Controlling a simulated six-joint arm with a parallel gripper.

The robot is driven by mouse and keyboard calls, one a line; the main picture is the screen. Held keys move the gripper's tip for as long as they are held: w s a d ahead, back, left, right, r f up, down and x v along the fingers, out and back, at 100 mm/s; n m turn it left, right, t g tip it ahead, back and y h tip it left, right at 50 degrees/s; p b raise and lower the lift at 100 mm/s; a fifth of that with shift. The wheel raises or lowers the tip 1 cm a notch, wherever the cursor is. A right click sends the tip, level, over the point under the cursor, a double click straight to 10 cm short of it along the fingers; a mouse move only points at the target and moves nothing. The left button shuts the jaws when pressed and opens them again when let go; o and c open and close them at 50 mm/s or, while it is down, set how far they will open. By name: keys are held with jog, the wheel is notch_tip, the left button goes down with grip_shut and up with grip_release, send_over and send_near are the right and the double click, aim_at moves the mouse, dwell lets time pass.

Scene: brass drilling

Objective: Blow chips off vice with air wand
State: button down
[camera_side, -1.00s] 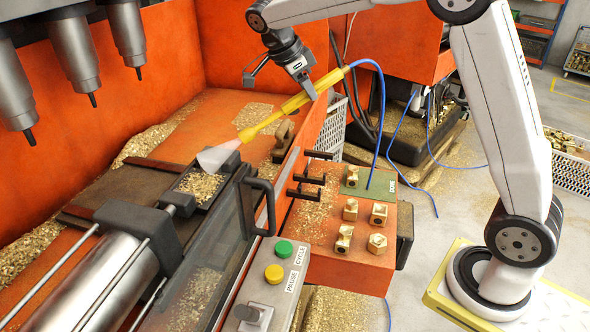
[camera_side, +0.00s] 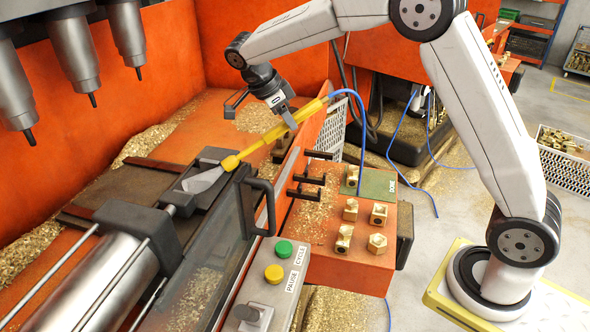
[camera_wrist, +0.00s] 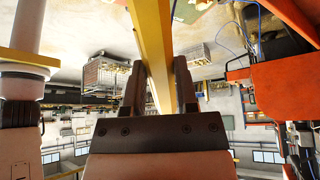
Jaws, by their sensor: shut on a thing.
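My gripper (camera_side: 289,118) is shut on the yellow air wand (camera_side: 308,110), above the machine's front wall. In the wrist view my gripper (camera_wrist: 160,78) has its two fingers on either side of the yellow wand (camera_wrist: 152,30). The wand slants down to the left, its tip low at the vice (camera_side: 216,155). A pale grey cone (camera_side: 204,180) spreads from the tip into the vice. The vice bed around the cone looks dark and mostly bare; the part behind the cone is hidden. A blue hose (camera_side: 362,125) runs from the wand's rear end.
Brass chips (camera_side: 160,141) lie along the back wall of the orange enclosure. Drill spindles (camera_side: 72,50) hang at upper left. A clear guard with a dark handle (camera_side: 264,205) stands right of the vice. Several brass fittings (camera_side: 378,243) stand by the green DONE pad (camera_side: 378,184).

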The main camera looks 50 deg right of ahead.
jog(key=shift+r, duration=0.15)
jog(key=shift+r, duration=2.9)
jog(key=shift+d+f, duration=0.1)
jog(key=w+d+f+n+t+y, duration=0.1)
jog(key=d+f+n+y, duration=0.1)
jog(key=d+f+n, duration=0.3)
jog(key=w+d+f+n+t+y, duration=0.1)
jog(key=d+f+n+y, duration=0.2)
jog(key=d, duration=0.8)
jog(key=shift+w+f+n+t, duration=0.15)
jog(key=shift+f+n+t, duration=0.25)
jog(key=shift+f+n, duration=1.05)
jog(key=shift+r, duration=0.2)
